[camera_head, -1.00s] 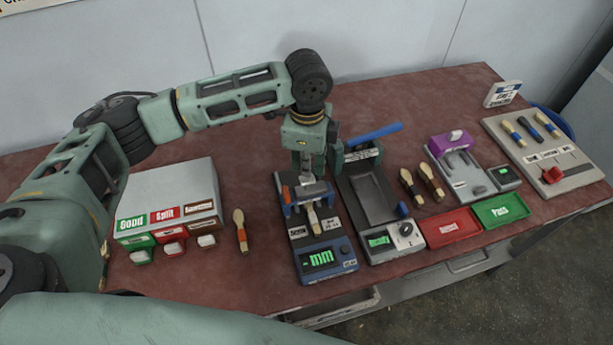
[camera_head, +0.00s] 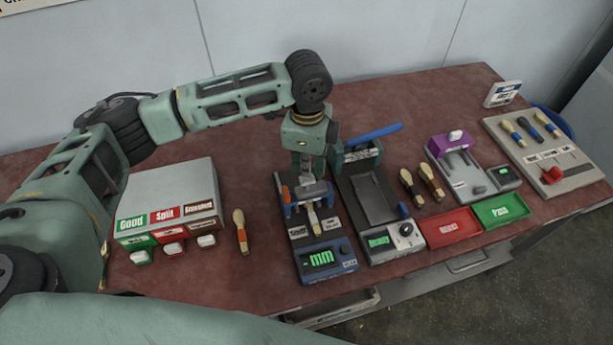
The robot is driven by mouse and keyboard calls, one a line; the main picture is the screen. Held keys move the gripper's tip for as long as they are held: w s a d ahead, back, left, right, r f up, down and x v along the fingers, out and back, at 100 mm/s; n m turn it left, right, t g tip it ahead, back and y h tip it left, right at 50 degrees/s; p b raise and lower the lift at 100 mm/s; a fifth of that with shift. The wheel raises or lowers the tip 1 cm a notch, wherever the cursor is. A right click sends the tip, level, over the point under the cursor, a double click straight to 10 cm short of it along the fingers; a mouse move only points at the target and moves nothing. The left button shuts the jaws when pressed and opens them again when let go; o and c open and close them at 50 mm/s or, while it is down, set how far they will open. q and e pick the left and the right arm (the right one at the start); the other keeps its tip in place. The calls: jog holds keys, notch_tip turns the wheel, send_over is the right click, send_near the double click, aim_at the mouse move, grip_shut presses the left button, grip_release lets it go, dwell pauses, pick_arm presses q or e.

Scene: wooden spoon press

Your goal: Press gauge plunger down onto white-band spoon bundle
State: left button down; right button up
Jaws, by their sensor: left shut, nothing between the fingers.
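The thickness gauge (camera_head: 327,257) stands mid-table, with a blue front housing and a green "mm" display. A spoon bundle (camera_head: 314,221) with a pale band lies on its bed, its far part hidden under the plunger head. The plunger (camera_head: 312,188) is a grey block between blue and orange side parts. My left gripper (camera_head: 307,178) points down right above the plunger, fingers shut with nothing between them. It seems to touch the plunger top, but I cannot be sure. My right gripper is not in view.
Right of the gauge stands a dark press (camera_head: 374,197) with a blue lever (camera_head: 373,135). Two spoon bundles (camera_head: 421,186), a purple-topped device (camera_head: 452,145), red (camera_head: 447,229) and green trays (camera_head: 501,210) lie farther right. A sorting box (camera_head: 166,186) and a loose spoon bundle (camera_head: 240,232) stand left.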

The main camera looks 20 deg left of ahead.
pick_arm(q)
jog(key=shift+f, duration=0.45)
jog(key=shift+f+b, duration=0.35)
jog(key=shift+f, duration=0.85)
jog(key=shift+r, duration=0.1)
notch_tip(320, 180, up, 7)
jog(key=p, duration=0.8)
jog(key=shift+p, duration=0.3)
dwell(0.4)
